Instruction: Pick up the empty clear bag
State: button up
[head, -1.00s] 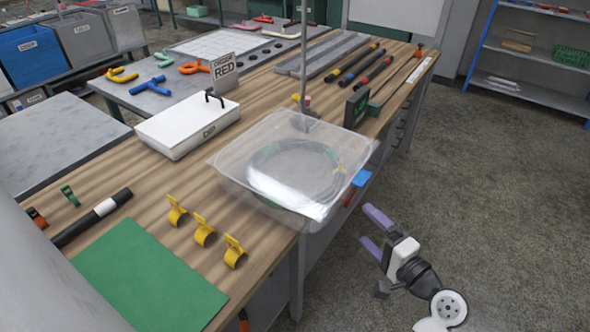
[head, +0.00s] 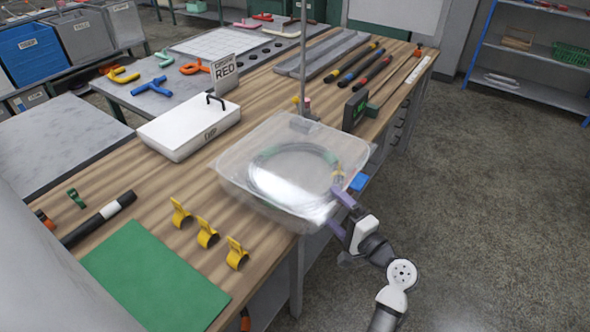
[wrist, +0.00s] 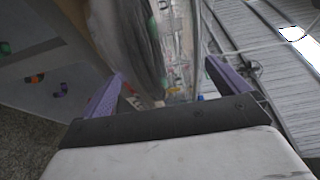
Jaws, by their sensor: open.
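A clear, see-through bag (head: 240,170) lies at the right edge of the wooden workbench, bulky and shiny. A dark green coiled hose (head: 262,165) shows through it; I cannot tell whether the coil is inside or under it. My gripper (head: 341,212) has its purple fingers at the bag's right front corner, beyond the bench edge. The fingers are apart, and contact with the bag is unclear. In the wrist view my gripper (wrist: 168,85) is spread, with clear, crinkled material (wrist: 178,40) between and beyond the fingers.
The wooden bench (head: 150,207) also holds a white lidded box (head: 190,128), yellow clips (head: 207,234), a green mat (head: 150,278) and a dark upright display (head: 355,110). A thin metal pole (head: 303,60) rises behind the bag. The floor at the right is clear.

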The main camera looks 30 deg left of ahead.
jog(key=shift+x, duration=1.3)
jog(key=c, duration=0.9)
jog(key=shift+r, duration=0.15)
